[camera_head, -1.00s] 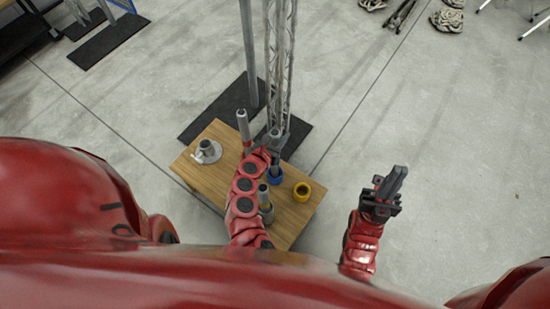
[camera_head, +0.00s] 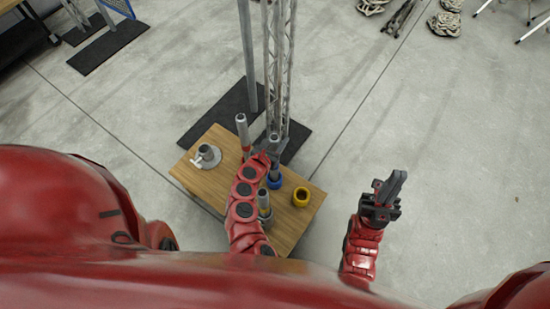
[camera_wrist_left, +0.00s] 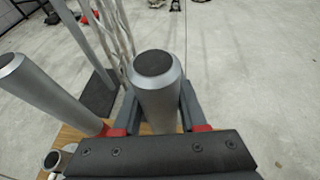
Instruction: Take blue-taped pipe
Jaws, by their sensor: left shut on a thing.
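The blue-taped pipe (camera_head: 275,138) stands upright over the wooden table (camera_head: 225,185), with blue around its lower part. My left gripper (camera_head: 268,150) is shut around its upper part. In the left wrist view, the grey pipe (camera_wrist_left: 158,90) with its dark end cap sits between the fingers of my left gripper (camera_wrist_left: 157,118). The fingers hide part of the pipe. My right gripper (camera_head: 388,188) is raised to the right of the table and touches nothing. Its fingers look close together, but I cannot tell whether they are shut.
Another grey pipe (camera_head: 242,128) stands close to the left. A metal truss (camera_head: 276,60) rises behind.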

